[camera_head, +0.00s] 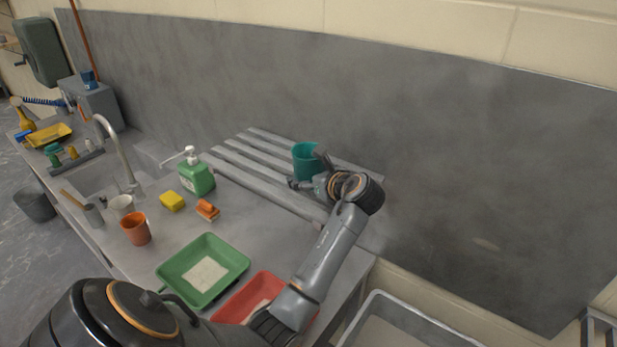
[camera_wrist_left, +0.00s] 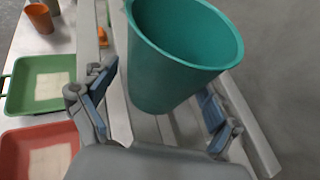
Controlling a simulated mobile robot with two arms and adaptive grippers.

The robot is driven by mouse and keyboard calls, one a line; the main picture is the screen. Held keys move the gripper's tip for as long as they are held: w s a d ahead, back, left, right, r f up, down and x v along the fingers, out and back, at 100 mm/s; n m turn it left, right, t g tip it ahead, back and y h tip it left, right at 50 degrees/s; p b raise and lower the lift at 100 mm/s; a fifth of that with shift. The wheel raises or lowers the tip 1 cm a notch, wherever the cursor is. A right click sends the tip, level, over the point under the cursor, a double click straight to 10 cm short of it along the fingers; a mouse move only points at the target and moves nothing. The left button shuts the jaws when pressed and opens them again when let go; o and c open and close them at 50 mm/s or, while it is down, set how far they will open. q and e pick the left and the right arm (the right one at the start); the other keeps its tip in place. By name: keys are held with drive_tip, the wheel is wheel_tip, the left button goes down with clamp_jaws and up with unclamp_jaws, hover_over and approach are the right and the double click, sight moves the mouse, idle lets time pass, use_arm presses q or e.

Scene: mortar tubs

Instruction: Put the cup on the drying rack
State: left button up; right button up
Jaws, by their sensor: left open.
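A teal cup (camera_head: 304,160) stands upright on the slatted grey drying rack (camera_head: 255,180) near its right end. My left gripper (camera_head: 307,172) is at the cup, on its near right side, and is open. In the left wrist view the cup (camera_wrist_left: 180,60) is between and just ahead of the two spread fingers (camera_wrist_left: 158,92), with visible gaps on both sides. The rack slats (camera_wrist_left: 180,125) show beneath it. The cup's far side is hidden. My right gripper is not in view.
On the counter left of the rack are a green soap bottle (camera_head: 196,175), a yellow sponge (camera_head: 172,201), an orange brush (camera_head: 207,210) and an orange cup (camera_head: 135,229). Green (camera_head: 180,265) and red trays (camera_head: 240,295) lie in front. A grey wall (camera_head: 450,180) rises behind.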

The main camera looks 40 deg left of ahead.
use_arm(q)
drive_tip(key=b+v, duration=0.3)
drive_tip(key=v, duration=0.7)
drive_tip(key=shift+s+d+r, duration=0.15)
drive_tip(key=shift+d+r, duration=0.1)
drive_tip(key=shift+d, duration=0.2)
drive_tip(key=shift+f, duration=0.1)
